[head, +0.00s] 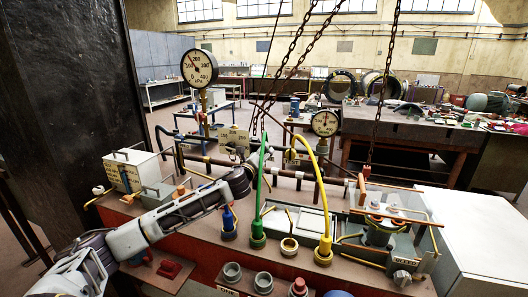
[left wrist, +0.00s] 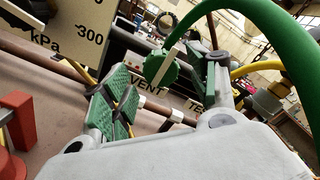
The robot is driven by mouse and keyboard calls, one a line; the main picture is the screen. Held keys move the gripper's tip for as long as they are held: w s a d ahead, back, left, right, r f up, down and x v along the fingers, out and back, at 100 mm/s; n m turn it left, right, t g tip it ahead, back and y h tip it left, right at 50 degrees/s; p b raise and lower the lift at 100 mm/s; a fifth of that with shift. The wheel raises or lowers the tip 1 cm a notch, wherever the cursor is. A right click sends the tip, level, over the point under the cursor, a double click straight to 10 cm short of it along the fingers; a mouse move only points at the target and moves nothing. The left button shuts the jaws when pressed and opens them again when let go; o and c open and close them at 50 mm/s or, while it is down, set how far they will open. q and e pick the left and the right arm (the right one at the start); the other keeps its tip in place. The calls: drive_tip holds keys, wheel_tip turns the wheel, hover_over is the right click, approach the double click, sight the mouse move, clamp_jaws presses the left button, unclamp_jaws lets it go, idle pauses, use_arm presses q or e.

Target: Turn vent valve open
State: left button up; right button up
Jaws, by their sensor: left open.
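The vent valve shows in the left wrist view as a round green knob (left wrist: 161,68) with a pale bar across it. A sign reading VENT (left wrist: 148,82) is just below it. My left gripper (left wrist: 168,78) is open, its green-padded fingers on either side of the knob in the picture. Whether they touch it I cannot tell. In the head view my left gripper (head: 254,162) is at the pipe run, and it hides the valve there. My right gripper is not in view.
A green hose (head: 262,185) and a yellow hose (head: 321,180) arch close beside my left gripper. Chains (head: 290,55) hang above. Two pressure gauges (head: 199,68) (head: 325,123) stand on the pipes. A white-lidded box (head: 130,167) is at left, and a bleed unit (head: 385,228) is at right.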

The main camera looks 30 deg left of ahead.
use_arm(q)
drive_tip(key=shift+x, duration=1.8)
drive_tip(key=c, duration=1)
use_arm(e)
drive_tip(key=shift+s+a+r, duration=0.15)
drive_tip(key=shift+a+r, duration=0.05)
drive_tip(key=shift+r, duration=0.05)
